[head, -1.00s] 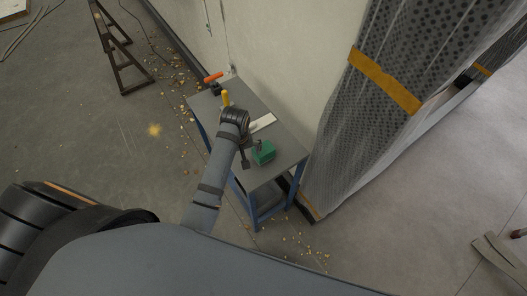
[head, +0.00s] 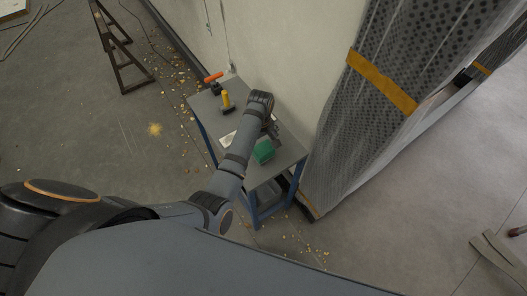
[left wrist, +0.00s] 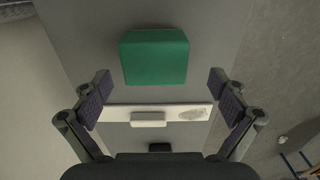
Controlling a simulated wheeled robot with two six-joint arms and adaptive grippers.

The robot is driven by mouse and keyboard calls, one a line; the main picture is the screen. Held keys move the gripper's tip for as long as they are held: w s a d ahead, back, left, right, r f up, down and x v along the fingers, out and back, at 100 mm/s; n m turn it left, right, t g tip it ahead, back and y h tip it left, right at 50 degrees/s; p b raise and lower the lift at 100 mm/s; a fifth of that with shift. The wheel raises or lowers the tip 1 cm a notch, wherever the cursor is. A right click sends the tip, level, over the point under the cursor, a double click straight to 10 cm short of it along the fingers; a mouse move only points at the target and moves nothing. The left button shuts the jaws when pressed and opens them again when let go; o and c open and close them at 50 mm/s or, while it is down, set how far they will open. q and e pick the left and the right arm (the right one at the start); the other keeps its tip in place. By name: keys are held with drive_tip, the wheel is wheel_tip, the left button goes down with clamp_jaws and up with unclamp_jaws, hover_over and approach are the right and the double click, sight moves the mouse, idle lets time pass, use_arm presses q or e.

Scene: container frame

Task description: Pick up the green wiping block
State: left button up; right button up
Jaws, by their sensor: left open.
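The green wiping block (head: 263,152) sits on the small grey-topped table with blue legs (head: 285,159). In the left wrist view the green block (left wrist: 154,57) lies ahead of my left gripper (left wrist: 160,98), roughly centred between its two fingers but beyond their tips. My left gripper (head: 274,131) is open and empty, with its fingers spread wide. In the head view it is beside the block, over the table, partly hidden by its own arm. My right gripper is in neither view.
A white strip with a small white handle (left wrist: 148,116) lies below the fingers in the wrist view. A yellow-handled tool (head: 227,101) and an orange-handled tool (head: 213,78) stand at the table's far end. The wall and a wrapped column (head: 350,130) border the table.

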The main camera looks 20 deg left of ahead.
sight(263, 148)
use_arm(q)
drive_tip(key=f, duration=0.3)
drive_tip(key=d+f, duration=0.1)
drive_tip(key=f, duration=0.1)
drive_tip(key=shift+p, duration=0.4)
drive_tip(key=shift+r, duration=0.1)
drive_tip(key=c, duration=1.3)
drive_tip(key=shift+r, duration=0.1)
